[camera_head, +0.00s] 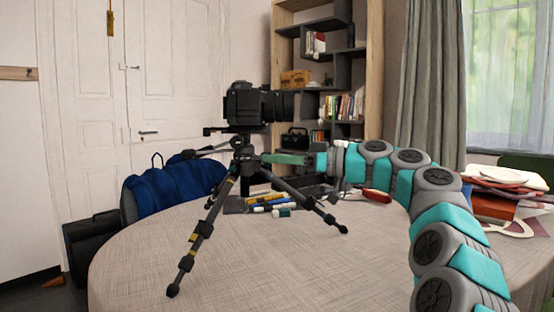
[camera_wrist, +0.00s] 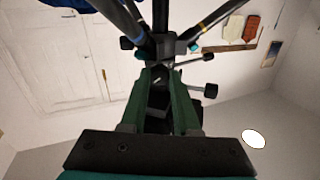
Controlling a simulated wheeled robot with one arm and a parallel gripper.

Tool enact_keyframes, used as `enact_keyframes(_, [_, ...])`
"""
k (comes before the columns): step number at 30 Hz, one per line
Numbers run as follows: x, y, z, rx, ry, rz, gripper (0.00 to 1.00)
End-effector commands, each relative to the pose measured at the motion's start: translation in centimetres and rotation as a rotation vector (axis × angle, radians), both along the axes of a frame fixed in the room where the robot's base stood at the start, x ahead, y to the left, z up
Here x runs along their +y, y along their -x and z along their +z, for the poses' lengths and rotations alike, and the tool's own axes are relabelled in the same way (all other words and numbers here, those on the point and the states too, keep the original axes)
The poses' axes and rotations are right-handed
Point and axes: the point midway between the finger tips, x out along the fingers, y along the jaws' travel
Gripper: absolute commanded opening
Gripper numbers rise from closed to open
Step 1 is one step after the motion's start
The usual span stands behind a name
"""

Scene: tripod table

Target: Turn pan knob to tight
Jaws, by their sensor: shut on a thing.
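The black tripod (camera_head: 201,230) stands upright with spread legs on the round table. A black camera (camera_head: 243,106) with a long lens sits on its head. My gripper (camera_head: 264,158) reaches in from the right, level with the tripod head just below the camera. In the wrist view the green fingers of my gripper (camera_wrist: 160,73) are closed around a small dark part at the tripod head, which seems to be the pan knob (camera_wrist: 158,78). The fingers mostly hide it, and its turn position cannot be read. Other dark knobs (camera_wrist: 210,90) stick out nearby, clear of the fingers.
The round table (camera_head: 270,265) has free room in front. Markers (camera_head: 268,202) and a red-handled tool (camera_head: 376,195) lie behind the tripod. Papers and books (camera_head: 497,200) are stacked at the right. A blue bag (camera_head: 172,188) is behind left.

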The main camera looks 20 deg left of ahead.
Motion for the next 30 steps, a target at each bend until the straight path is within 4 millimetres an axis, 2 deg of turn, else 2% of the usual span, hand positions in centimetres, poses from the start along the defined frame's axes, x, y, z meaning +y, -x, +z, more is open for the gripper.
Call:
enact_keyframes(8, [-0.03,-0.02,0.06,0.007,0.000,-0.001,0.00])
enact_keyframes(16, [-0.11,0.02,0.23,0.130,-0.007,-0.001,0.00])
enact_keyframes(23, [-0.08,0.00,0.11,0.131,-0.008,-0.001,0.00])
enact_keyframes(24, [-0.07,0.00,0.10,0.131,-0.008,-0.001,0.34])
enact_keyframes(30, [-0.04,0.01,0.06,0.131,-0.007,0.000,0.56])
